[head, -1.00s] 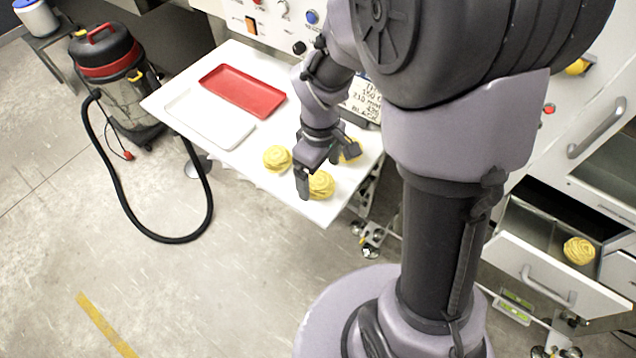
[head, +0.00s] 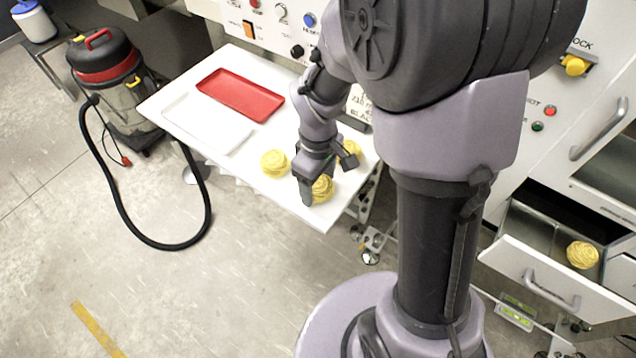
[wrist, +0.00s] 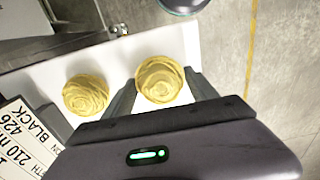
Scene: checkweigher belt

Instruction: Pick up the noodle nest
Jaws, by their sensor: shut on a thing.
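Several yellow noodle nests are in view. My gripper (head: 320,185) is shut on one noodle nest (head: 323,190) near the front corner of the white table (head: 300,212). In the wrist view this nest (wrist: 160,80) sits between the two fingers. I cannot tell whether it touches the table. A second nest (head: 275,163) lies to its left on the table. A third nest (head: 349,154) is partly hidden behind my gripper; one nest beside the held one shows in the wrist view (wrist: 86,94). Another nest (head: 582,254) lies in an open drawer at the right.
A red tray (head: 241,94) and a white tray (head: 208,122) lie on the table's left part. The control panel (head: 270,22) stands behind. The open drawer (head: 535,278) juts out at the right. A vacuum cleaner (head: 108,85) with a hose stands on the floor left.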

